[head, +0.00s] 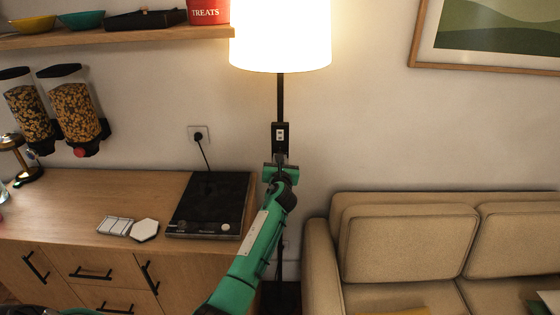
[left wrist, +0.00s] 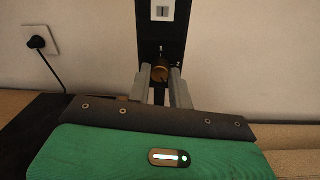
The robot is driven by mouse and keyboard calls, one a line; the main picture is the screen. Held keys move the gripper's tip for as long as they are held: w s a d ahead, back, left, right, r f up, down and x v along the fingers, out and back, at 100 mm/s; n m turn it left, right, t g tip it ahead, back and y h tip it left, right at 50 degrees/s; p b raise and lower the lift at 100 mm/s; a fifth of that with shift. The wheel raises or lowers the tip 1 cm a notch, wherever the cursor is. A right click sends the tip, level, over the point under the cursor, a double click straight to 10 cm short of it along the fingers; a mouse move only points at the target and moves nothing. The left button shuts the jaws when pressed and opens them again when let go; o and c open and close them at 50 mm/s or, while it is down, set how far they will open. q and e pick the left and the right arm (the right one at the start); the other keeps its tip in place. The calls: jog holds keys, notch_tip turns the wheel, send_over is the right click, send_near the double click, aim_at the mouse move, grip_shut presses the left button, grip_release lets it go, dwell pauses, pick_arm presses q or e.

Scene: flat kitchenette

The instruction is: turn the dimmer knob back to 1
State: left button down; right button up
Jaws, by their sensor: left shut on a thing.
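The dimmer knob (left wrist: 160,74) is a small round brass-coloured knob on a black plate (left wrist: 178,38) on the lamp's pole. The marks 1 and 2 show on the plate, 1 above the knob and 2 to its upper right. I cannot tell which mark the knob points at. My left gripper (left wrist: 161,80) is shut on the knob, with one grey finger on each side of it. In the head view, the left gripper (head: 281,161) is at the lower end of the black plate (head: 281,136) and hides the knob. My right gripper is not in view.
The floor lamp's shade (head: 281,35) is lit above. A beige sofa (head: 405,240) stands to the right. To the left, a wooden counter (head: 80,200) carries a black hob (head: 209,204). A wall socket (head: 198,134) has a plugged cord.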

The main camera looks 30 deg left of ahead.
pick_arm(q)
jog(key=n+h+b, duration=0.1)
jog(key=n+b, duration=0.7)
jog(key=n, duration=2)
jog(key=shift+n, duration=0.4)
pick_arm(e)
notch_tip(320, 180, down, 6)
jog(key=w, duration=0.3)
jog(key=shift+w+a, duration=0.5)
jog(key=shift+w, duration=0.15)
